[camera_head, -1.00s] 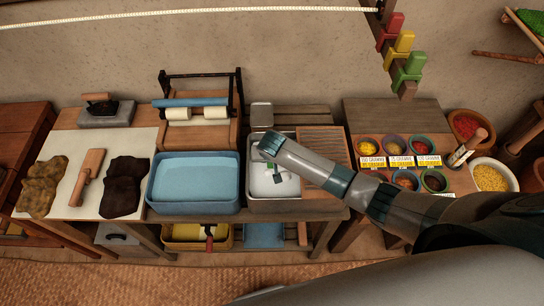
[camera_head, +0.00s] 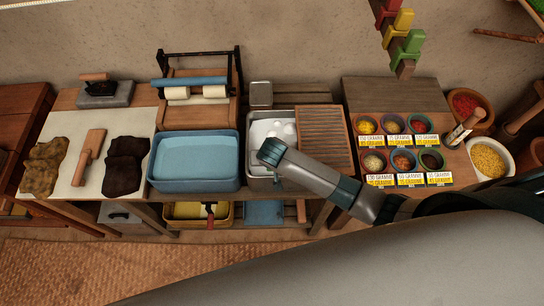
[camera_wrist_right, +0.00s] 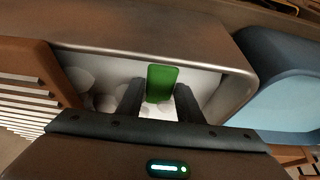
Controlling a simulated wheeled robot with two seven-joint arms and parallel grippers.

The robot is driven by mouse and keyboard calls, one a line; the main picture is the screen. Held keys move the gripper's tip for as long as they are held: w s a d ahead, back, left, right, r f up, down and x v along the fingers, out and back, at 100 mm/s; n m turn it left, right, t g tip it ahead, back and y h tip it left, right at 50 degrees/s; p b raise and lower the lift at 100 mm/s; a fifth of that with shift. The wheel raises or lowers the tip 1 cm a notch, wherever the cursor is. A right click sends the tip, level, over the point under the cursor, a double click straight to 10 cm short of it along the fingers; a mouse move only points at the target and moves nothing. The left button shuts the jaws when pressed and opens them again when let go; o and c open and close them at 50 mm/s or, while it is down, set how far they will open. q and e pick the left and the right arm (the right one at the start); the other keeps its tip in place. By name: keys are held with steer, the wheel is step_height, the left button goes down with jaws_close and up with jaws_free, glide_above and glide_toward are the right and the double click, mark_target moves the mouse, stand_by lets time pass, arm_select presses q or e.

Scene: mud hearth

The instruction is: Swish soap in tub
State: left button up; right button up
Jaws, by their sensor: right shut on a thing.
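The metal tub (camera_head: 249,155) stands on the bench between a blue tub and a slatted wooden board. White foam lumps (camera_head: 285,131) show in its back part. In the right wrist view the tub's metal wall (camera_wrist_right: 165,45) surrounds a pale inside with round white lumps (camera_wrist_right: 105,103). My right gripper (camera_wrist_right: 159,95) is shut on a green soap bar (camera_wrist_right: 161,82), held at or inside the tub. I cannot tell how deep it is. In the head view my right arm hides the gripper and the soap. My left gripper is not in view.
The blue tub (camera_head: 194,185) with blue liquid stands left of the metal tub. The slatted board (camera_head: 323,137) is close on its right. Several spice bowls (camera_head: 402,160) stand farther right. A roller frame (camera_head: 200,100) stands behind the blue tub.

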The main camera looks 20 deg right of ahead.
steer(key=shift+w, duration=0.15)
steer(key=shift+w+d+b, duration=0.3)
steer(key=shift+w+d, duration=0.15)
steer(key=shift+w, duration=1.15)
steer(key=shift+w+d+b, duration=0.25)
steer(key=shift+w+d, duration=0.25)
steer(key=shift+w, duration=1.05)
steer(key=shift+w+d+b, duration=0.3)
steer(key=shift+w+d, duration=0.15)
steer(key=shift+w, duration=1.15)
steer(key=shift+s, duration=0.1)
steer(key=shift+s+a+r+p, duration=0.1)
steer(key=shift+s+a+p, duration=0.15)
steer(key=shift+s+p, duration=0.5)
steer(key=shift+s+a, duration=0.4)
steer(key=shift+s, duration=0.95)
steer(key=shift+s+a, duration=0.35)
steer(key=shift+s, duration=1)
steer(key=shift+s+a, duration=0.4)
steer(key=shift+s, duration=0.95)
steer(key=shift+w, duration=0.1)
steer(key=shift+w+d+b, duration=0.25)
steer(key=shift+w+d, duration=0.2)
steer(key=shift+w, duration=1.15)
steer(key=shift+w+d+b, duration=0.2)
steer(key=shift+w+d, duration=0.3)
steer(key=shift+w, duration=1.05)
steer(key=shift+w+d+b, duration=0.25)
steer(key=shift+w+d, duration=0.2)
steer(key=shift+w, duration=1.15)
